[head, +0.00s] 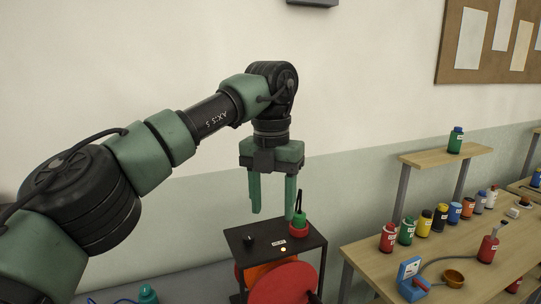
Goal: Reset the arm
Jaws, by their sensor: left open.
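My left gripper (272,196) hangs from my green and black left arm, which reaches in from the left. Its two green fingers point down and stand apart, with nothing between them. It is in front of the pale wall, above the left part of a small black stand (261,256). A green item with a dark upright handle (299,213) stands in a red round base on the stand, just right of the right finger in the picture. I cannot tell whether they touch. My right gripper is not in view.
A black knob (250,240) sits on the stand, and a large red disc (283,284) is below it. A wooden bench (372,258) at right holds several coloured bottles, a blue device (411,279) and a brown bowl (453,278). A raised shelf (428,158) bears a green bottle (455,141).

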